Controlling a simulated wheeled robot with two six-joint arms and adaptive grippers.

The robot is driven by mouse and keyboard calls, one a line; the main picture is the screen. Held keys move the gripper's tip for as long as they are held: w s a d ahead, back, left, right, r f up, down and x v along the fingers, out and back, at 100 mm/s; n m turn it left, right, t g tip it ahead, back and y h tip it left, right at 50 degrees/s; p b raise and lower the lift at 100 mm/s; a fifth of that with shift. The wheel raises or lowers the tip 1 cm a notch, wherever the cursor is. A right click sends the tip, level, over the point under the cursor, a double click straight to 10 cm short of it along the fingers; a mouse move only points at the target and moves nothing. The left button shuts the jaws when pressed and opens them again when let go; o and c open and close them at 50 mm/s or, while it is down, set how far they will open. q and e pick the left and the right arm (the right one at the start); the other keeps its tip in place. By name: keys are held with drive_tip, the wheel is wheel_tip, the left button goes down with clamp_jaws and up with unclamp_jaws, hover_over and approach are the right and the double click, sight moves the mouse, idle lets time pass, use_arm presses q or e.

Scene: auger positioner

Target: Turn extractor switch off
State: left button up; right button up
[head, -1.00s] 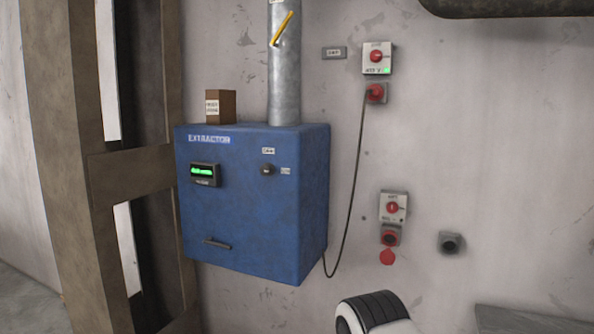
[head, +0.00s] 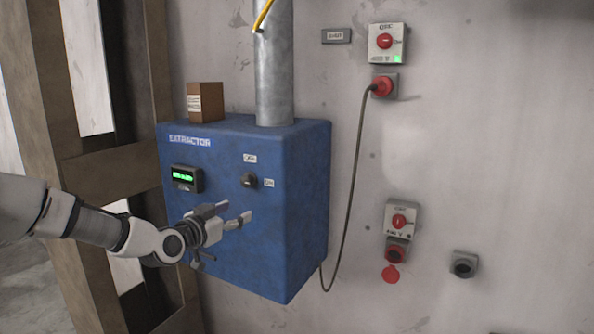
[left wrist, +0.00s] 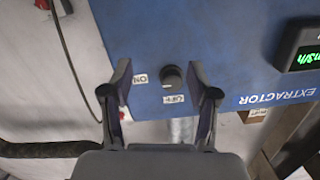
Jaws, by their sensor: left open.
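The extractor (head: 290,230) is a blue wall box with a small dark round switch knob (head: 249,180) on its front. In the head view an OFF label (head: 250,158) is above the knob and an ON label (head: 269,182) is to its right. I cannot tell which way the knob points. My left gripper (head: 236,212) is open and empty, in front of the box and just below the knob in the picture. In the left wrist view, which is upside down, the knob (left wrist: 171,77) shows between and beyond the open fingers, apart from them.
A lit green display (head: 186,178) is left of the knob. A metal duct (head: 274,70) and a brown box (head: 205,102) are on top of the extractor. A cable runs to a red wall plug (head: 382,86). Wooden posts stand at left.

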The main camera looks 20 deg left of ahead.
sight(244, 183)
use_arm(q)
wheel_tip(244, 183, up, 6)
drive_tip(key=a+t, duration=0.1)
drive_tip(key=w+p, duration=0.1)
drive_tip(key=w, duration=0.1)
drive_tip(key=w+p, duration=0.1)
drive_tip(key=w, duration=0.1)
drive_tip(key=w+f+p, duration=0.1)
drive_tip(key=w, duration=0.1)
drive_tip(key=shift+w+d, duration=0.2)
drive_tip(key=shift+w, duration=0.15)
drive_tip(key=shift+s+a+r, duration=0.1)
drive_tip(key=shift+s+a, duration=0.1)
drive_tip(key=shift+s, duration=0.05)
drive_tip(key=shift+d, duration=0.1)
clamp_jaws()
use_arm(e)
wheel_tip(244, 183, up, 4)
drive_tip(key=shift+s+a+f, duration=0.1)
drive_tip(key=shift+a, duration=0.05)
